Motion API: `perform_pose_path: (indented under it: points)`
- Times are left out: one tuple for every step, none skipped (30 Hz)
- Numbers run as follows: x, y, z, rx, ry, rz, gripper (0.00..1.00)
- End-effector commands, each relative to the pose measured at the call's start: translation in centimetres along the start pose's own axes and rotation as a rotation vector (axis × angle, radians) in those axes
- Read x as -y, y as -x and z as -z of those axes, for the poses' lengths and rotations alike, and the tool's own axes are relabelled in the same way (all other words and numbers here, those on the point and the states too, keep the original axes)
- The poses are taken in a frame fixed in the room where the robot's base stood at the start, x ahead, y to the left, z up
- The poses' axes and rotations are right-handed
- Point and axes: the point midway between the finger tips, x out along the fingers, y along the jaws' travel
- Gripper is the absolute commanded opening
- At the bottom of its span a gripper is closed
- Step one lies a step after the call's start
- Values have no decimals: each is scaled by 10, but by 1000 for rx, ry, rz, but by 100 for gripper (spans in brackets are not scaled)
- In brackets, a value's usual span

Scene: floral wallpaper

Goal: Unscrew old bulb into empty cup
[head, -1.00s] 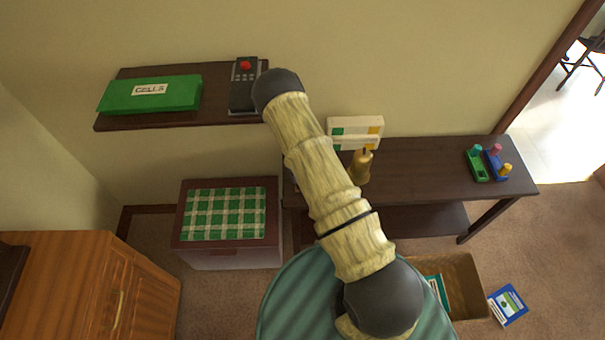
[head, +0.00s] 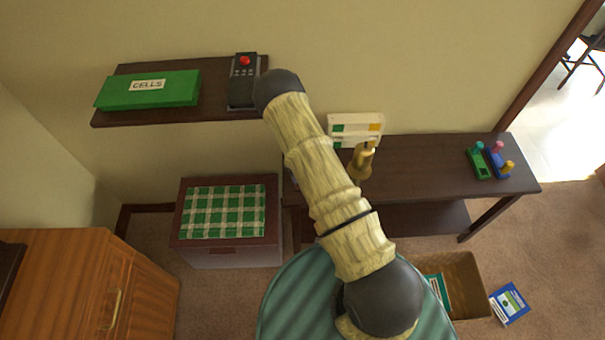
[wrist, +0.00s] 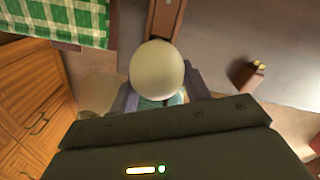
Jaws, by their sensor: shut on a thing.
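In the wrist view a round cream-white bulb (wrist: 157,70) sits between the two grey-purple fingers of my gripper (wrist: 160,97), which is shut on it. Its lower end is hidden by the dark gripper body. In the head view my arm covers the gripper and the bulb. A brass-coloured piece (head: 362,161) shows just right of my arm, in front of the dark table; I cannot tell what it is. I cannot make out an empty cup in either view.
A dark table (head: 425,155) holds a white panelled box (head: 343,122) and small coloured pegged blocks (head: 490,160). A shelf (head: 125,120) bears a green box (head: 150,90) and a black device (head: 243,80). A chest with checked cloth (head: 225,210) and an open carton (head: 465,290) stand below.

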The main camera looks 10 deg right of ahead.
Motion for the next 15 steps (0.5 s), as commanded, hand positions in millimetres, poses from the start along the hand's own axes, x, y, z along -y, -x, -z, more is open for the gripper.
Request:
perform_pose_path:
  points:
    - [0, -2, 0, 0, 0, 0, 16]
    - [0, -3, 0, 0, 0, 0, 16]
    - [0, -3, 0, 0, 0, 0, 16]
    - [0, -4, 0, 0, 0, 0, 16]
    - [0, -5, 0, 0, 0, 0, 16]
    - [0, -5, 0, 0, 0, 0, 16]
    - [0, -6, 0, 0, 0, 0, 16]
    - [0, -7, 0, 0, 0, 0, 16]
    - [0, -7, 0, 0, 0, 0, 16]
    - [0, -8, 0, 0, 0, 0, 16]
    - [0, -9, 0, 0, 0, 0, 16]
    - [0, -9, 0, 0, 0, 0, 16]
    - [0, -10, 0, 0, 0, 0, 16]
    - [0, -11, 0, 0, 0, 0, 16]
    - [0, -12, 0, 0, 0, 0, 16]
